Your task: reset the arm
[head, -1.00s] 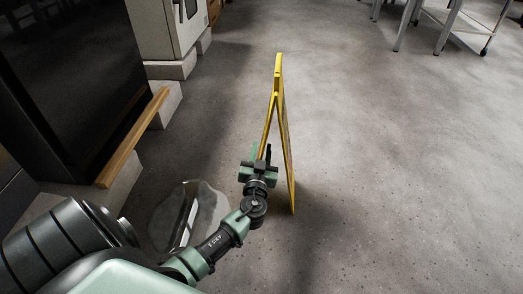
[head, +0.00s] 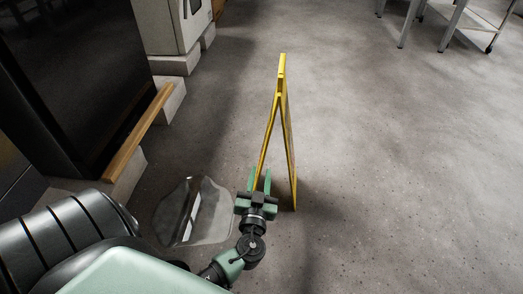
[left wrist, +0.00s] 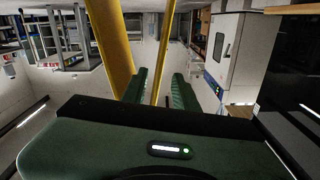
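My left gripper (head: 260,178) is in the lower middle of the head view, low beside a yellow folding floor sign (head: 290,150). Its two green fingers are apart, and in the left wrist view the gripper (left wrist: 159,88) also shows a clear gap between them. The sign stands upright on the floor with its two panels spread. In the left wrist view, a thin yellow edge of the sign (left wrist: 166,45) lines up with the finger gap; I cannot tell whether it is between the fingers or beyond them. My right gripper is not in view.
A clear puddle-like patch (head: 193,212) lies on the floor left of the gripper. A dark cabinet (head: 75,75) and a wooden strip (head: 138,132) line the left side. A metal table (head: 462,12) stands at the far right. The floor to the right is open.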

